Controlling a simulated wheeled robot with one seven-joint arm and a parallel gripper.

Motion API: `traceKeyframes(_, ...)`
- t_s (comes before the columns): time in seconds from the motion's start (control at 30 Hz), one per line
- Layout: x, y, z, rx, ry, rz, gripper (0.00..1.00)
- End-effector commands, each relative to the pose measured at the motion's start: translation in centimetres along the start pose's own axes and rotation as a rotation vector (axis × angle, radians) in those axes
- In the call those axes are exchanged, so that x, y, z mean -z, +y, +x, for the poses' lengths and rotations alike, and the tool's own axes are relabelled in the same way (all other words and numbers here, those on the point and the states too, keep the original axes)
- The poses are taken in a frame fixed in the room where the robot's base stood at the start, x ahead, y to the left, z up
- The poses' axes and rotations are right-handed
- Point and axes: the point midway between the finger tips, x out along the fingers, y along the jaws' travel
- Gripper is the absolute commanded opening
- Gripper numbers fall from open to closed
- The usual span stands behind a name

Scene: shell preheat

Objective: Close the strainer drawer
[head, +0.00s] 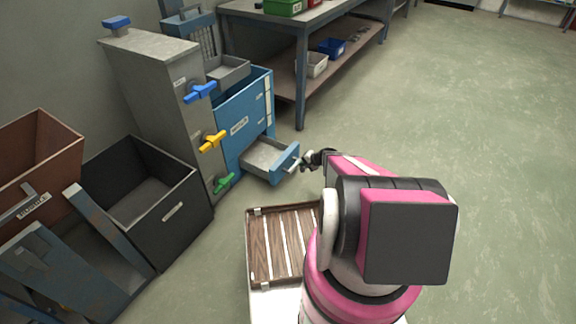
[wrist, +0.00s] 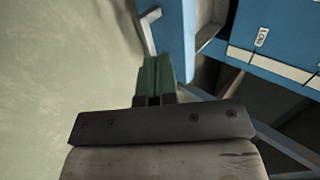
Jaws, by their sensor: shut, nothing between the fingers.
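A blue cabinet (head: 240,120) stands against the grey unit, with a low drawer (head: 268,157) pulled out of its front. I take this to be the strainer drawer; its label is too small to read. The drawer has a blue front with a pale handle (head: 293,165). My gripper (head: 308,160) is just right of the drawer front, close to the handle. In the wrist view the green fingers of my gripper (wrist: 154,65) are shut and empty. The blue drawer front (wrist: 176,35) and its handle (wrist: 149,17) are beyond the fingertips; contact cannot be told.
A grey unit (head: 150,75) with blue, yellow and green valve handles stands left of the cabinet. A black bin (head: 180,215) and brown bin (head: 45,140) are at the left. A workbench (head: 290,20) stands behind. The floor (head: 480,130) at the right is clear.

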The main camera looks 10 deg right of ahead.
Motion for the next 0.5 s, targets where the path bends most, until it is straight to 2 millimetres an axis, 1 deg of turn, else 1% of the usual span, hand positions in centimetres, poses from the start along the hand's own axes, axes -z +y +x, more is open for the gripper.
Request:
traceKeyframes(0.17,0.1,0.0,1.8,0.002,0.0,0.002,0.0)
traceKeyframes(0.5,0.1,0.0,8.2,0.001,-0.002,0.001,0.0)
